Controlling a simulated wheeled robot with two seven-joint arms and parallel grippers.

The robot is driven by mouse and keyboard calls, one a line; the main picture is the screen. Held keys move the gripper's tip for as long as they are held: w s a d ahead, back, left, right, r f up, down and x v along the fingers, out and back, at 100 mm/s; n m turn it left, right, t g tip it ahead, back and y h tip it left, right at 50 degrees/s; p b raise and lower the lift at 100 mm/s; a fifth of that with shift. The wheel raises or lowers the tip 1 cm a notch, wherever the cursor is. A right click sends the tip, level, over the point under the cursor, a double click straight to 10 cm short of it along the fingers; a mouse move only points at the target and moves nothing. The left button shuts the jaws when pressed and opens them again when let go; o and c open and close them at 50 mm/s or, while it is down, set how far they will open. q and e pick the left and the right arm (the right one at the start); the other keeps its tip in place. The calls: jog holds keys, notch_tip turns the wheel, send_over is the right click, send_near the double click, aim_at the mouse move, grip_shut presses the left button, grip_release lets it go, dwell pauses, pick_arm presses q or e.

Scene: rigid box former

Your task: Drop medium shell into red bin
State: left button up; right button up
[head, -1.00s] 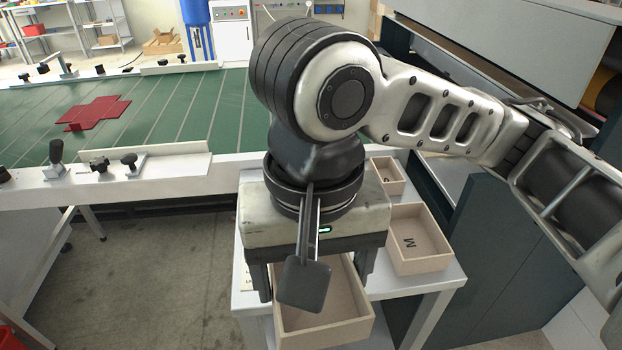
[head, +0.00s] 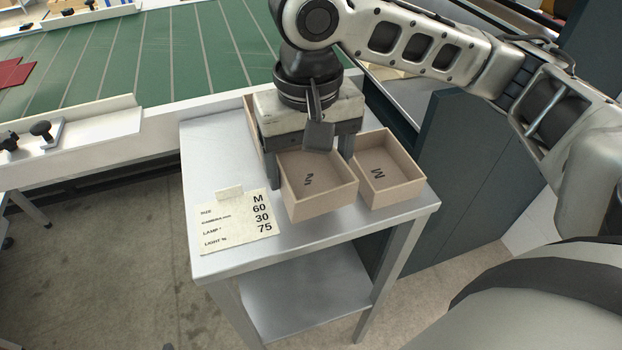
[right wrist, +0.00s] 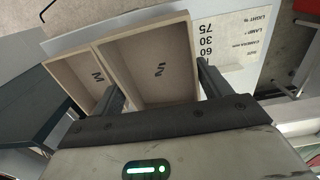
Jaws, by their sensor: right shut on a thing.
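A tan open-topped box shell marked M (head: 318,190) is between the fingers of my right gripper (head: 309,160), over the front of the white side table (head: 225,150). The gripper is shut on this shell; in the right wrist view the shell (right wrist: 150,65) lies between the two fingers (right wrist: 160,90). Whether its base touches the table I cannot tell. A second M shell (head: 385,172) stands close beside it on the right. My left gripper is not in view.
A card with M, 60, 30, 75 (head: 240,222) lies on the table left of the held shell. Another tan box (head: 251,115) is partly hidden behind my gripper. A dark panel (head: 460,165) stands right of the table.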

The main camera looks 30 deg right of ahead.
aim_at(311, 175)
jog(key=shift+w+d+f, duration=0.25)
jog(key=shift+d+f, duration=0.05)
jog(key=shift+f, duration=0.2)
jog(key=shift+f+b, duration=0.4)
jog(key=shift+f, duration=1.2)
jog(key=shift+f, duration=0.1)
jog(key=o, duration=1)
jog(key=shift+w, duration=0.1)
